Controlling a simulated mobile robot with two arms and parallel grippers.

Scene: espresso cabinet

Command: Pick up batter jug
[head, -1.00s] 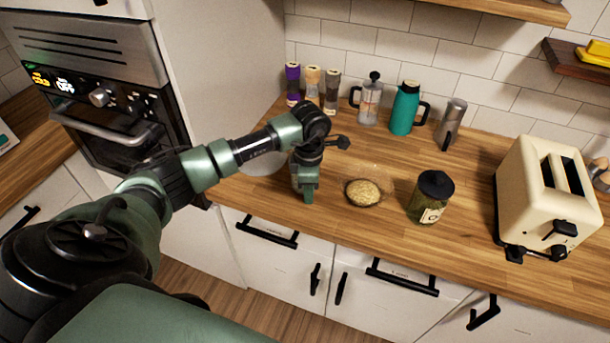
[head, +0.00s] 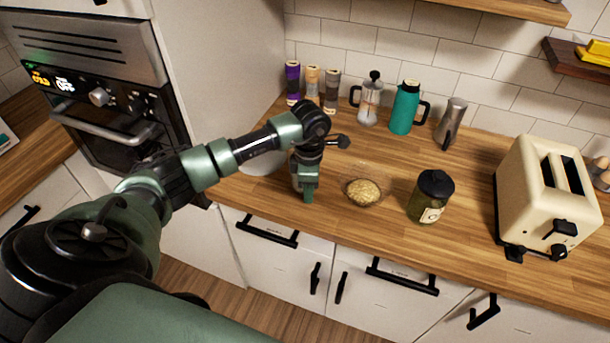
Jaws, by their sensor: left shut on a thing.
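The batter jug (head: 362,193) looks like a clear glass vessel with pale, lumpy batter in its bottom. It stands near the middle of the wooden counter in the head view. Its clear walls are hard to make out. My left gripper (head: 309,190) points down just left of it, at the jug's side. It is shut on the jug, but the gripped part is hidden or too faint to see. My right gripper is out of view.
A dark lidded jar (head: 430,197) stands right of the jug, and a cream toaster (head: 545,200) farther right. Behind are a French press (head: 369,105), a teal carafe (head: 405,110), a steel vessel (head: 452,122) and several spice jars (head: 313,85). An oven (head: 95,85) is at left.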

